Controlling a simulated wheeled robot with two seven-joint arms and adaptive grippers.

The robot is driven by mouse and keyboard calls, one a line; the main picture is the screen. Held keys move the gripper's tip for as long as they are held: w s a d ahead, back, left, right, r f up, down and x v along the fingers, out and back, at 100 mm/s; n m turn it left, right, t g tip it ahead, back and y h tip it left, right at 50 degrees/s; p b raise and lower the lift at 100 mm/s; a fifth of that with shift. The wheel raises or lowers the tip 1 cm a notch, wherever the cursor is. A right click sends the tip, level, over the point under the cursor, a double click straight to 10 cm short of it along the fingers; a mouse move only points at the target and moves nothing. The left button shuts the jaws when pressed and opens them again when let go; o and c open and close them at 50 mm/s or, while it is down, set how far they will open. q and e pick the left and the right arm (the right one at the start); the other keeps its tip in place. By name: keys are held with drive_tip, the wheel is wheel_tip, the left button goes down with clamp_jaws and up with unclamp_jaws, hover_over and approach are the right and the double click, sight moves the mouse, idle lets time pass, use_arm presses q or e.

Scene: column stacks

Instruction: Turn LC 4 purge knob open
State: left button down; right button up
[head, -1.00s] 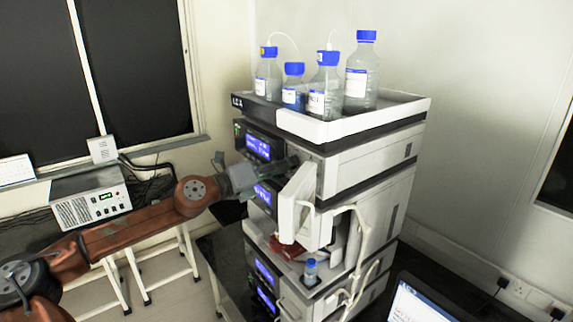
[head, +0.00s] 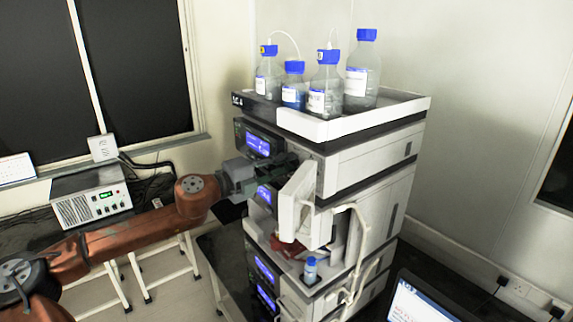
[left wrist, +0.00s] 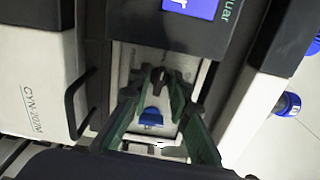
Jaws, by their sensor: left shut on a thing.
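The LC 4 stack (head: 370,163) stands right of centre in the head view, its top tray labelled at the front left corner. My left gripper (head: 290,160) comes in from the left against the front of its upper module, beside the open white door (head: 294,200). In the left wrist view the fingertips (left wrist: 158,76) close around a small dark knob (left wrist: 158,80), which seems to be the purge knob. A blue fitting (left wrist: 151,117) sits between the fingers, nearer the camera. The knob is hidden in the head view, and its turned angle is unclear. My right gripper is not in view.
Several blue-capped bottles stand in the top tray (head: 385,115). White tubing (head: 360,225) hangs by the lower modules, near a small vial (head: 310,268). A white panel with a black handle (left wrist: 78,108) flanks the fingers. A laptop (head: 420,300) is at lower right.

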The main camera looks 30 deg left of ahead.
use_arm(q)
drive_tip(key=shift+a+r, duration=0.1)
idle(0.4)
drive_tip(key=c, duration=2.1)
unclamp_jaws()
